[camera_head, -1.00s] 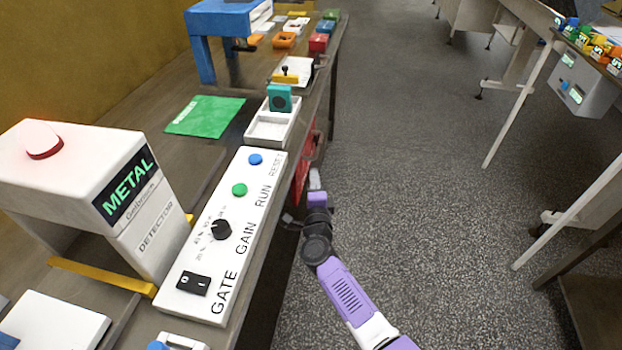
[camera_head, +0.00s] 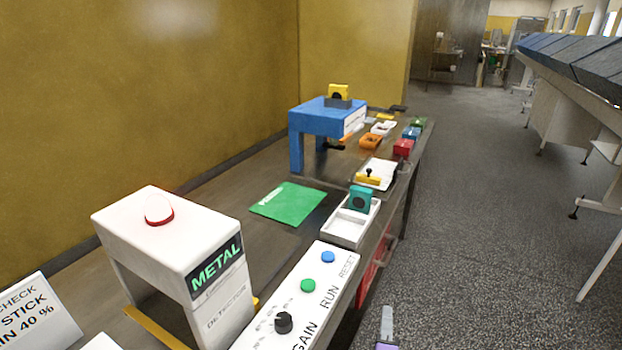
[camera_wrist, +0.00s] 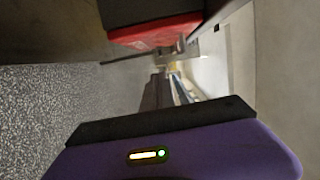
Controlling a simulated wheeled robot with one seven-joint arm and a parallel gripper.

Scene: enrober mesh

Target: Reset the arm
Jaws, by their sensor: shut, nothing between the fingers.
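My gripper (camera_head: 386,322) shows at the bottom edge of the head view, as a grey tip above a bit of purple. It is shut and empty, over the floor just right of the bench edge. The rest of my arm is out of the head view. In the wrist view, my purple wrist housing with a small lit indicator fills the lower part.
The bench on the left carries a metal detector (camera_head: 172,235), a control panel (camera_head: 300,300), a white tray (camera_head: 345,232), a green sheet (camera_head: 288,203) and a blue stand (camera_head: 322,118). A red part (camera_head: 370,275) is under the bench edge.

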